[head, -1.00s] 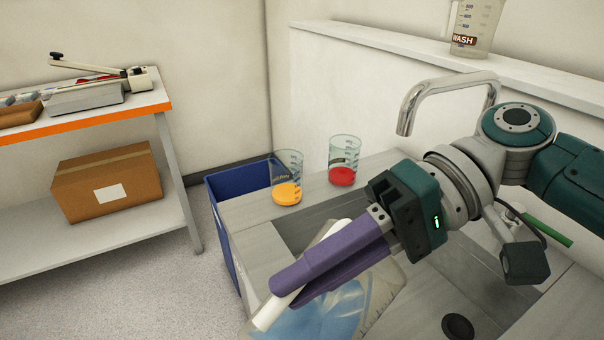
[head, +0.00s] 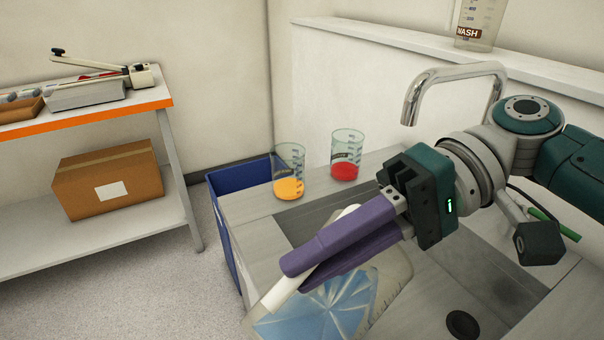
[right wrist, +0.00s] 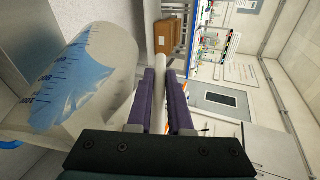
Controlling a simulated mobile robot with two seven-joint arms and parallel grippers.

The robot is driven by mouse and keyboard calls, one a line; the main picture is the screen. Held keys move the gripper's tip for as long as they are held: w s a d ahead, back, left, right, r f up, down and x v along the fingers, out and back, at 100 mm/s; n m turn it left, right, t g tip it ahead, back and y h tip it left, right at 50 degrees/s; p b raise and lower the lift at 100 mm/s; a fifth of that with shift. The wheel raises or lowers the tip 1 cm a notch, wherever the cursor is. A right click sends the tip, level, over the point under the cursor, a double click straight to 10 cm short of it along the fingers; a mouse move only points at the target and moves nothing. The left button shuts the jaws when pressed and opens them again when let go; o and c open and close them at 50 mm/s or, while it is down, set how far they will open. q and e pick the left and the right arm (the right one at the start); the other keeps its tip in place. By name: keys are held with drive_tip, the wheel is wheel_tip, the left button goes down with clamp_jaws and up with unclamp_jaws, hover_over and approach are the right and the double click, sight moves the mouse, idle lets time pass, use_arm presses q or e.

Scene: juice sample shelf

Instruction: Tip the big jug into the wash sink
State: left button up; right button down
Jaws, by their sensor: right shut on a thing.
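The big jug (head: 388,290) is clear plastic with blue liquid inside and a white bar handle. It hangs tilted over the near left part of the wash sink (head: 497,285). My right gripper (head: 300,270), with purple fingers, is shut on the jug's handle. In the right wrist view the jug (right wrist: 95,85) lies to the left of the fingers (right wrist: 163,100), with dark scale marks and the blue liquid in its body. The jug's lower end is cut off by the bottom edge of the head view. My left gripper is not in view.
A beaker of orange liquid (head: 288,187) and a beaker of red liquid (head: 345,171) stand on the sink's back ledge. A chrome tap (head: 455,72) arches over the sink. A jug marked WASH (head: 478,35) is on the upper shelf. A blue bin (head: 241,184) stands left of the counter.

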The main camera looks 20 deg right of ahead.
drive_tip(key=shift+w+d+f+y+b, duration=0.15)
drive_tip(key=shift+d+b, duration=0.15)
drive_tip(key=shift+b, duration=0.15)
drive_tip(key=shift+w+d+f+y+b, duration=0.1)
drive_tip(key=shift+d+y+b, duration=0.05)
drive_tip(key=shift+d+b, duration=0.2)
drive_tip(key=shift+w+d+f+b, duration=0.2)
drive_tip(key=shift+d+b, duration=0.25)
drive_tip(key=shift+b, duration=0.4)
idle(0.4)
drive_tip(key=shift+w+d+f+m+y+b, duration=0.15)
drive_tip(key=shift+d+m+y+b, duration=0.2)
drive_tip(key=shift+b, duration=0.3)
drive_tip(key=shift+w+d+y+b, duration=0.15)
drive_tip(key=shift+d+y+b, duration=0.35)
drive_tip(key=shift+b, duration=0.35)
idle(0.6)
